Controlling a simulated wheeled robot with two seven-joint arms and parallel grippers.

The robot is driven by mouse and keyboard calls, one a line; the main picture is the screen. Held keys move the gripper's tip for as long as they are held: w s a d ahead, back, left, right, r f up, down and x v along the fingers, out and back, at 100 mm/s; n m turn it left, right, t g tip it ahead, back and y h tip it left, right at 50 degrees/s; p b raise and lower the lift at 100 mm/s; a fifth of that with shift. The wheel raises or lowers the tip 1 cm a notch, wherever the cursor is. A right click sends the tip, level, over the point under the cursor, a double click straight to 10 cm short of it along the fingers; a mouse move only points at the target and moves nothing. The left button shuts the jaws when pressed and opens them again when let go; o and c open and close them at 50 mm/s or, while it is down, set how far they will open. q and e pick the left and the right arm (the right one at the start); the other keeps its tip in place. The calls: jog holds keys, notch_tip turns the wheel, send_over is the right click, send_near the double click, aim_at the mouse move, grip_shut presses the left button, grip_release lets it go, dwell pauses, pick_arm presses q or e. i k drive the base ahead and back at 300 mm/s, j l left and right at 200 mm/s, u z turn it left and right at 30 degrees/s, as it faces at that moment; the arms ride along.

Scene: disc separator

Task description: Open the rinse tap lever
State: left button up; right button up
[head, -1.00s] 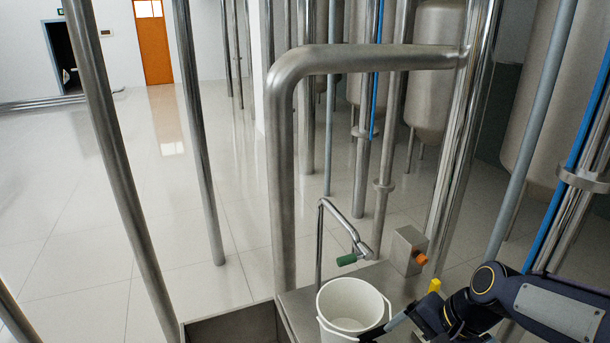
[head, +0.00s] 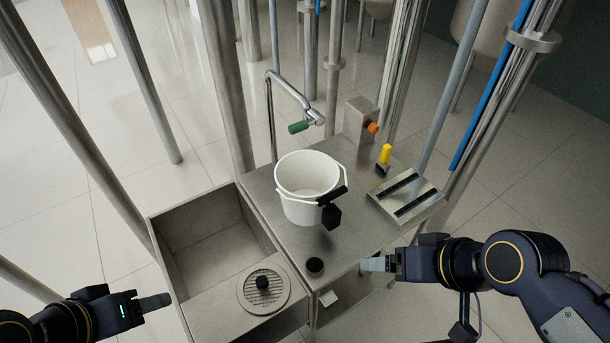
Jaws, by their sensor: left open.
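The rinse tap (head: 292,92) is a bent metal pipe rising behind the steel bench. Its green lever (head: 298,127) sticks out to the left at the outlet end, above and behind the white bucket (head: 308,212). My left gripper (head: 155,302) is open and empty at the lower left, by the sink's left front edge and far from the lever. My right gripper (head: 375,264) is at the bench's front right edge, in front of the bucket and apart from it. Its fingers overlap in this view, so its opening cannot be told.
A steel box with an orange knob (head: 373,127) stands right of the tap. A yellow-handled tool (head: 385,153) and a slotted block (head: 407,197) stand on the bench (head: 350,235). A sink (head: 205,240) lies left, with a round strainer (head: 263,290). A vertical pipe (head: 225,90) rises behind.

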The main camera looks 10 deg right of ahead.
aim_at(315, 118)
jog(key=z, duration=0.65)
jog(key=j+z, duration=0.7)
jog(key=j, duration=0.15)
jog(key=k+j+z, duration=0.1)
jog(key=j+z, duration=0.25)
jog(key=k+j, duration=0.1)
jog(key=j, duration=0.25)
jog(key=k+j+z, duration=0.1)
jog(key=j, duration=0.25)
jog(key=k+j, duration=0.15)
jog(key=j, duration=0.2)
jog(key=k+j+z, duration=0.1)
jog(key=j, duration=0.25)
